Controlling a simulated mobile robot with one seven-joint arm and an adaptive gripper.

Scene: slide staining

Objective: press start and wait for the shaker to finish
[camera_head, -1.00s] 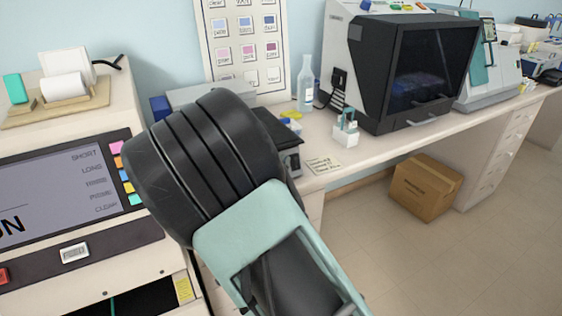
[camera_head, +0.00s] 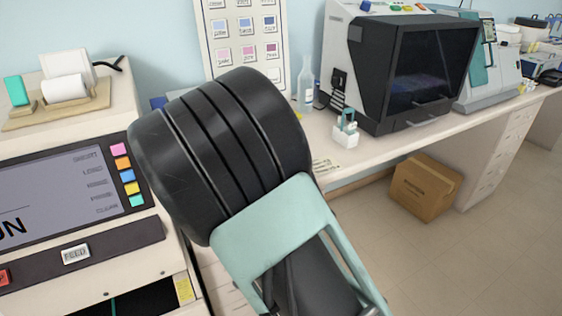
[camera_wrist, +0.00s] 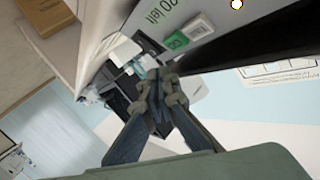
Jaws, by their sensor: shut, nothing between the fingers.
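In the wrist view, a pale panel carries a green button (camera_wrist: 177,41) and a white button (camera_wrist: 201,22) side by side. Printing beside them reads like "20 left". I cannot tell for sure that this panel belongs to the shaker. My gripper (camera_wrist: 158,77) is shut and empty. Its tips appear just below the green button in the picture; whether they touch anything is unclear. In the head view my arm covers the middle, and neither my fingers nor the shaker can be made out.
At left in the head view stands a machine with a screen (camera_head: 62,197) and coloured keys. A small white holder (camera_head: 345,130) and a black-fronted cabinet (camera_head: 420,75) stand on the bench. A cardboard box (camera_head: 427,188) sits on the floor.

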